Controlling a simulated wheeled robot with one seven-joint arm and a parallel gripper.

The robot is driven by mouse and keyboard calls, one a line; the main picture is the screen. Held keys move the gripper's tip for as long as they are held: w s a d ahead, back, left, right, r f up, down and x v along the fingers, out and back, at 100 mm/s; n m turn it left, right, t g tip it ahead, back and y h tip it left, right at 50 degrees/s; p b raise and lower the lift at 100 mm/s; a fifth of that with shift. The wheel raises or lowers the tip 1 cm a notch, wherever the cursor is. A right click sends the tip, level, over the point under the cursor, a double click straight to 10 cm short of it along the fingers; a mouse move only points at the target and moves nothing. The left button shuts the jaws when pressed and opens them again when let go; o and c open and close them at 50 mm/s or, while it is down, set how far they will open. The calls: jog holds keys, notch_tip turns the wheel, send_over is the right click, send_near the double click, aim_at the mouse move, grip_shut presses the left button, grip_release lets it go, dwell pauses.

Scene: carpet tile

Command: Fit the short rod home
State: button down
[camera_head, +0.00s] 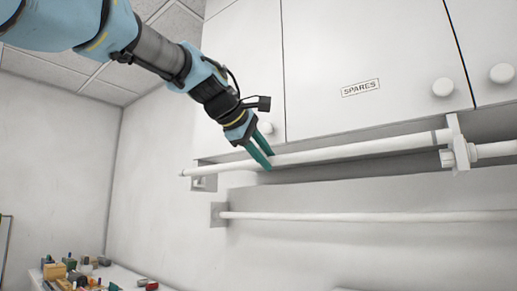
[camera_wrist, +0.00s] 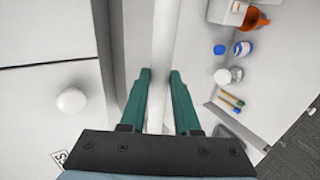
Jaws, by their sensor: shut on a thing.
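A long white rod (camera_head: 350,151) runs slightly tilted below the cabinets, higher at its right in the head view. My gripper (camera_head: 267,161) is shut on this rod left of its middle; the wrist view shows the rod (camera_wrist: 166,40) between the two green fingers (camera_wrist: 160,78). The rod's left end is free in view, just above and past a small left bracket (camera_head: 204,184). Its right end, with a grey band, meets or overlaps a right bracket (camera_head: 455,146); I cannot tell whether it is seated there.
White cabinet doors with round knobs and a SPARES label (camera_head: 360,88) are close behind. A second white rod (camera_head: 350,217) runs below from a wall plate (camera_head: 218,214). A cluttered surface (camera_head: 130,277) is at lower left. The wrist view shows bottles (camera_wrist: 243,48) and pens below.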

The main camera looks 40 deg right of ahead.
jog(key=shift+w+d+p, duration=0.25)
jog(key=shift+d+p, duration=0.25)
jog(key=shift+d, duration=0.55)
jog(key=shift+d, duration=0.1)
jog(key=shift+w+d+r+p, duration=0.1)
jog(key=shift+w+d+p, duration=0.1)
jog(key=shift+d+p, duration=0.4)
dwell(0.4)
jog(key=shift+d+p, duration=0.25)
jog(key=shift+p, duration=0.05)
jog(key=shift+w+d+p, duration=0.25)
jog(key=shift+d+p, duration=0.2)
jog(key=shift+d, duration=0.15)
dwell(0.4)
jog(key=shift+w+d+p, duration=0.15)
jog(key=shift+d+p, duration=0.4)
jog(key=shift+d, duration=0.15)
jog(key=shift+w+d+p, duration=0.1)
jog(key=shift+d+p, duration=0.25)
jog(key=shift+f, duration=0.25)
dwell(0.7)
